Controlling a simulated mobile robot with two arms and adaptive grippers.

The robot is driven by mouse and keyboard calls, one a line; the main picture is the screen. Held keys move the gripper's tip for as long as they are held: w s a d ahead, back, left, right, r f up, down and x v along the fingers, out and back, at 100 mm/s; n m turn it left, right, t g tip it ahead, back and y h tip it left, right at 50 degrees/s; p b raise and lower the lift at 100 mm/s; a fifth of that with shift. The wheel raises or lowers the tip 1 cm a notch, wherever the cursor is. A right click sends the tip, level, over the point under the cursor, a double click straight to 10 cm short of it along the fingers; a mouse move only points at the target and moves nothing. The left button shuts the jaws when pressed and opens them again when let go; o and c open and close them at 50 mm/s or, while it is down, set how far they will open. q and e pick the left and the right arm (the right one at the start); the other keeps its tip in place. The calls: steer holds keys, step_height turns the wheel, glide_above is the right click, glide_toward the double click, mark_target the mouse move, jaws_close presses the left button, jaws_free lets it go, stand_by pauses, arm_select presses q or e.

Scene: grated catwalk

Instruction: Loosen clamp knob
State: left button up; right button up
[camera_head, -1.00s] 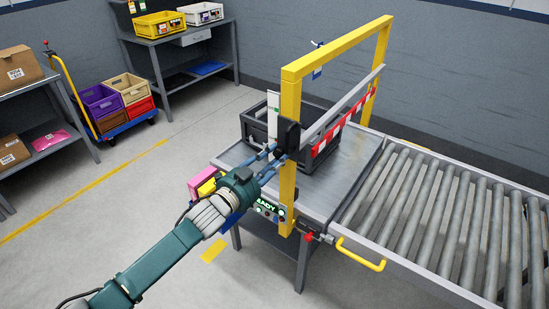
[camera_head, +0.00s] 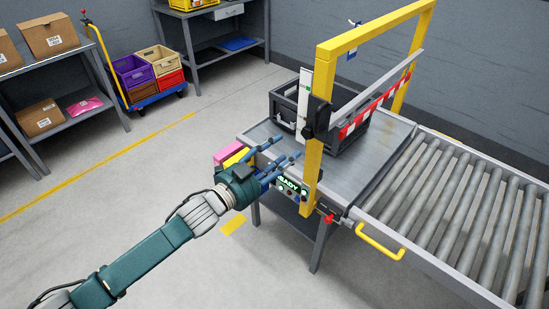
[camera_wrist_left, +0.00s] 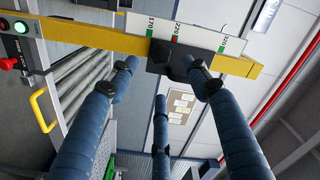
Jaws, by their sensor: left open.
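The black clamp (camera_head: 319,116) sits on the near yellow post (camera_head: 314,165) of the gate frame, beside an upright white scale (camera_head: 304,92). Its dark knob (camera_head: 307,132) is on the clamp's left side. My left gripper (camera_head: 287,148) is open and empty, a little below and left of the clamp, with its blue fingers apart. In the left wrist view, the blue fingers of the left gripper (camera_wrist_left: 162,80) spread below the black clamp (camera_wrist_left: 163,56) and knob (camera_wrist_left: 179,68). The scale (camera_wrist_left: 190,32) shows numbers there. My right gripper is out of view.
A black crate (camera_head: 353,139) stands on the metal table behind the post. A lit control panel (camera_head: 292,188) is below the clamp. A red-and-white striped bar (camera_head: 375,105) and roller conveyor (camera_head: 445,195) lie right. Open floor (camera_head: 130,190) is left.

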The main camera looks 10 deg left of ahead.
arm_select(q)
steer(key=shift+v, duration=1.45)
steer(key=a+f+n+g+y+b, duration=0.15)
steer(key=a+f, duration=0.25)
steer(key=f, duration=0.6)
steer(key=a+f+n+y, duration=0.3)
steer(key=a+f, duration=0.1)
steer(key=f, duration=0.6)
steer(key=s+a+f+n+g+y+b, duration=0.15)
steer(key=s+a+f, duration=0.3)
steer(key=f, duration=0.65)
steer(key=s+a+f+n+g+y+p, duration=0.1)
steer(key=s+a+f+n+g+y, duration=0.15)
steer(key=s+f, duration=0.6)
steer(key=s+f+n+g, duration=0.2)
steer(key=s+f, duration=0.6)
steer(key=s, duration=0.5)
steer(key=s+a+f+n+g+y+b, duration=0.1)
steer(key=s+f+g, duration=0.2)
steer(key=s+f, duration=0.6)
steer(key=s+f+n+g+y+b, duration=0.1)
steer(key=s+f, duration=0.8)
steer(key=s, duration=0.9)
steer(key=shift+a+n+g, duration=0.25)
steer(key=shift+n+g, duration=0.6)
steer(key=shift+g, duration=0.2)
